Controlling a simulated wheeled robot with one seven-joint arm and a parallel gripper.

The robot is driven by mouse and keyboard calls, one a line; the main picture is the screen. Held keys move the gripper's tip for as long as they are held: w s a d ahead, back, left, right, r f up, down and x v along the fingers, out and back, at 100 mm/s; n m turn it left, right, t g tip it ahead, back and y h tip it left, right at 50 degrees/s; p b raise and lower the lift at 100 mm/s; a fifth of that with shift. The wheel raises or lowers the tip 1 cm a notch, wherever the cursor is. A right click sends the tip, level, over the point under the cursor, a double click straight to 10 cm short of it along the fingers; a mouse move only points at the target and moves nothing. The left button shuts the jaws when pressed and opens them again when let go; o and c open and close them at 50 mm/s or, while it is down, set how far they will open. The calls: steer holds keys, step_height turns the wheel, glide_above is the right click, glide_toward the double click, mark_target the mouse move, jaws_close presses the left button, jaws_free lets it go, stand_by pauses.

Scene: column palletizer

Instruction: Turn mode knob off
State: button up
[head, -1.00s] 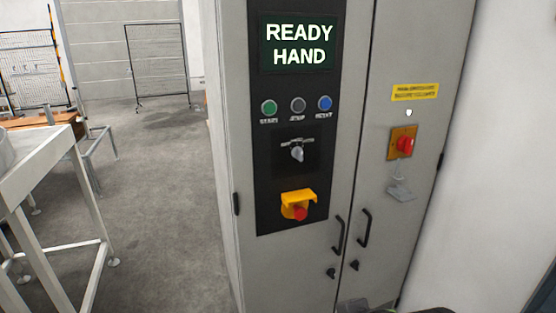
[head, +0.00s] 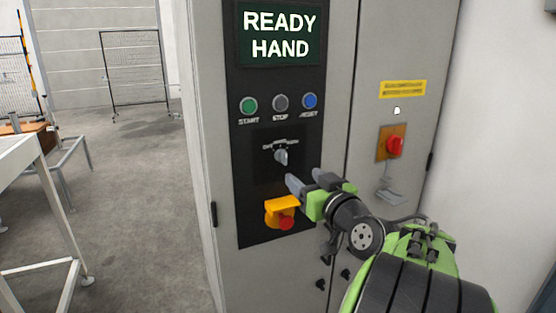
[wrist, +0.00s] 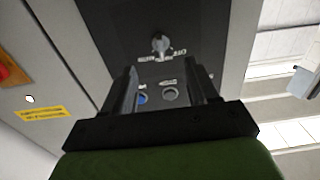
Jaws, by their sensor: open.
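The mode knob (head: 281,156) is a small grey knob on the black panel of the grey cabinet, below the row of buttons and with markings above it. It also shows in the wrist view (wrist: 160,44), upside down and beyond my fingertips. My gripper (head: 307,182) is just right of and below the knob in the head view, apart from it. In the wrist view its two fingers (wrist: 169,82) are spread with nothing between them. The display (head: 279,34) reads READY HAND. Which mark the knob points to is too small to tell.
Green START (head: 249,105), grey STOP (head: 280,102) and blue RESET (head: 310,100) buttons sit above the knob. A red emergency button (head: 286,222) under a yellow guard (head: 283,205) is just below. A red switch (head: 395,146) is on the right door.

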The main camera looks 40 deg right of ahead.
mark_target(286, 162)
steer(key=p+x, duration=0.2)
steer(key=x, duration=0.8)
steer(key=shift+w+d, duration=0.1)
steer(key=shift+w, duration=0.1)
steer(key=shift+f, duration=0.1)
steer(key=c, duration=1)
